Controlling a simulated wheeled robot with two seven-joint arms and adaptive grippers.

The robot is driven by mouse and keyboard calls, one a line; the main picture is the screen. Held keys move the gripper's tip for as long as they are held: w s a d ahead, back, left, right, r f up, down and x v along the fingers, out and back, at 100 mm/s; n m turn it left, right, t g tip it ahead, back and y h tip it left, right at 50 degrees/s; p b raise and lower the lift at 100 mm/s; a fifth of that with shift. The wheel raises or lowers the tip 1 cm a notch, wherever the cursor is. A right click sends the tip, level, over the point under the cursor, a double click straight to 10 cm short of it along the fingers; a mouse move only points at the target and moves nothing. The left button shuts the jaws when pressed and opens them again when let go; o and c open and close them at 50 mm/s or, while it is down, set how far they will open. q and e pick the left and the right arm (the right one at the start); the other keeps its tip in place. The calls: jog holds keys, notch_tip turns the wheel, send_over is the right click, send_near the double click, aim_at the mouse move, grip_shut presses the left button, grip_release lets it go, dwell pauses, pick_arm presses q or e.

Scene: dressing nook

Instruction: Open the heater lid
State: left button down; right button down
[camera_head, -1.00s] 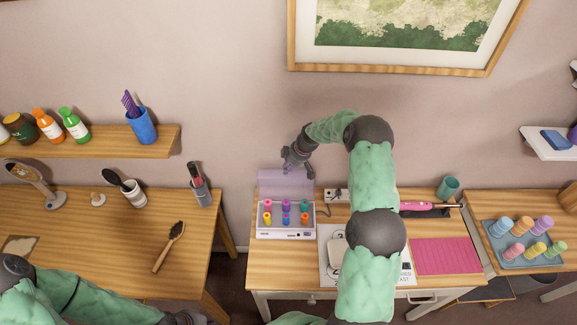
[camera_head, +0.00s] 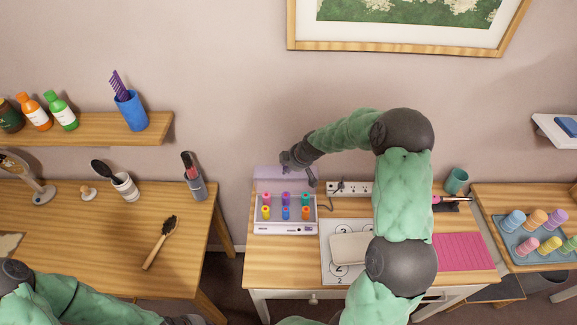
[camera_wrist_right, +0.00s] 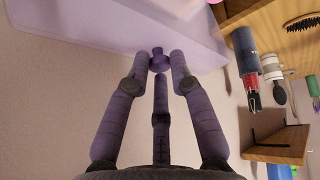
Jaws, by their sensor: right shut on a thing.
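The heater (camera_head: 285,229) is a white box with several coloured rollers standing in its tray, on the wooden table. Its translucent purple lid (camera_head: 268,173) stands raised along the back of the box, near the wall. The lid also shows large in the right wrist view (camera_wrist_right: 120,25), with a small purple knob (camera_wrist_right: 158,61). My right gripper (camera_head: 298,170) is at the raised lid; its fingers (camera_wrist_right: 160,76) are closed around the knob. My left gripper (camera_head: 187,320) is only partly in view at the bottom edge, away from the heater, and its fingers are hidden.
A power strip (camera_head: 350,188) lies right of the heater. A numbered mat (camera_head: 335,228), a pink mat (camera_head: 462,252) and a teal cup (camera_head: 456,180) share the table. A blue tray (camera_head: 540,251) of rollers stands further right. A hairbrush (camera_head: 160,242) lies on the left table.

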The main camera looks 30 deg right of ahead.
jog(key=shift+s+a, duration=0.1)
jog(key=shift+a, duration=0.05)
jog(key=c, duration=1.1)
grip_release()
jog(key=shift+a, duration=0.15)
jog(key=shift+s+r, duration=0.15)
jog(key=v, duration=1.1)
jog(key=shift+r, duration=0.4)
jog(key=shift+s, duration=0.15)
